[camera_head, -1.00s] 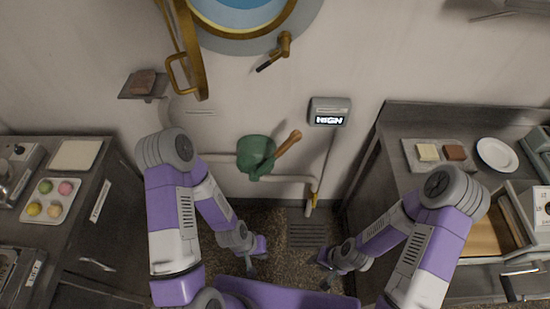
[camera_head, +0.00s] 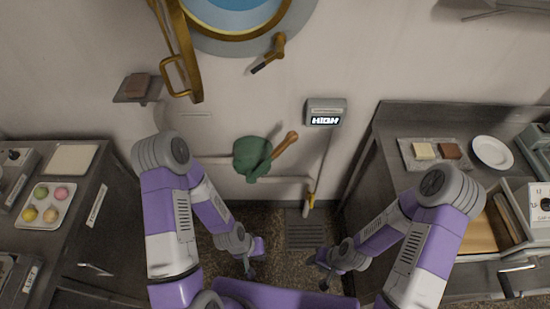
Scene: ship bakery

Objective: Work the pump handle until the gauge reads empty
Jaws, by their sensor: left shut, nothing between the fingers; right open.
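The green pump (camera_head: 252,157) is mounted on pipework low on the wall, in the middle of the head view. Its brown handle (camera_head: 286,142) sticks out up and to the right. The grey gauge box (camera_head: 325,105) on the wall to the right of the pump has a lit display (camera_head: 325,120) reading HIGH. My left gripper (camera_head: 248,273) is below the pump, shut and empty, apart from the handle. My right gripper (camera_head: 322,258) is open and empty, below and right of the handle.
A counter with a tray of coloured buns (camera_head: 45,204) stands left. A counter with a white plate (camera_head: 492,152) and an open drawer (camera_head: 495,230) stands right. A floor grate (camera_head: 306,232) lies between. A brass-framed porthole (camera_head: 240,35) is above.

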